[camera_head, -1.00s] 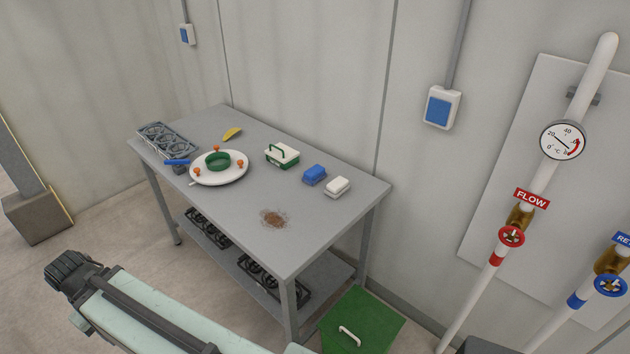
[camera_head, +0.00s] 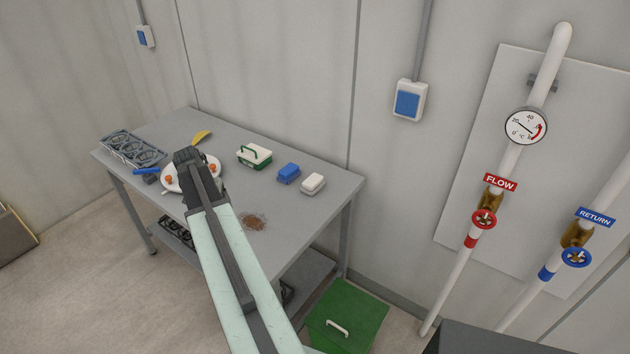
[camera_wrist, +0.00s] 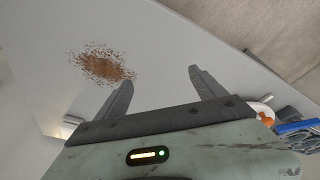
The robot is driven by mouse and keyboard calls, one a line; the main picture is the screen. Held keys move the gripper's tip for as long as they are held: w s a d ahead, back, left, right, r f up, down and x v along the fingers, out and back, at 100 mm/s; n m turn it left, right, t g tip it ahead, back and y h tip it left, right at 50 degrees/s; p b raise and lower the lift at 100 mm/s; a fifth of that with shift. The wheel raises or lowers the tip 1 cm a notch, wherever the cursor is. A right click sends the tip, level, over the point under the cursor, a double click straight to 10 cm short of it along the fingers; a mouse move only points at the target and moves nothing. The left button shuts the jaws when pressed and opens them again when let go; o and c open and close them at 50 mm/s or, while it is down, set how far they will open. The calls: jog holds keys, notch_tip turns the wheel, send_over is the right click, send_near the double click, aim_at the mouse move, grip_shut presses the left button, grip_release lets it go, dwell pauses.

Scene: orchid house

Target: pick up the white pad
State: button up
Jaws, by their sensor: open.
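The white pad (camera_head: 312,183) lies on the grey table near its right end, just right of a blue pad (camera_head: 288,173). It is white on top with a greyish lower part. My gripper (camera_wrist: 160,80) is open and empty in the wrist view, its two fingers apart above the tabletop. In the head view my arm reaches over the table's left part, well left of the white pad, and covers part of the white round plate. A pale thing at the left edge of my gripper in the wrist view is too hidden to name.
A brown crumbly spill (camera_head: 254,222) lies on the tabletop (camera_head: 290,212). A green-and-white box with a handle (camera_head: 255,156), a yellow object (camera_head: 202,137), the white plate (camera_head: 172,184) and a grey rack (camera_head: 132,149) are also there. A green bin (camera_head: 345,312) stands on the floor.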

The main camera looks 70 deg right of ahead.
jog(key=s+d+r+m+h, duration=0.1)
jog(key=s+d+m, duration=0.2)
jog(key=s+d, duration=0.45)
jog(key=s+d+m, duration=0.2)
jog(key=s+d, duration=0.3)
jog(key=d, duration=0.6)
jog(key=r+m+g, duration=0.1)
jog(key=m+g, duration=0.1)
jog(key=m, duration=0.1)
send_over(313, 180)
jog(key=a, duration=0.2)
jog(key=shift+w+d+r+h+p, duration=0.1)
jog(key=shift+w+d+h+p, duration=0.2)
jog(key=shift+w+p, duration=0.1)
jog(key=b+x, duration=0.2)
jog(key=b, duration=0.1)
jog(key=shift+w+f, duration=0.1)
jog(key=shift+f, duration=0.4)
jog(key=b+x, duration=0.5)
jog(key=shift+a+f, duration=0.25)
jog(key=shift+a, duration=0.1)
jog(key=shift+r, duration=0.2)
jog(key=c, duration=1.5)
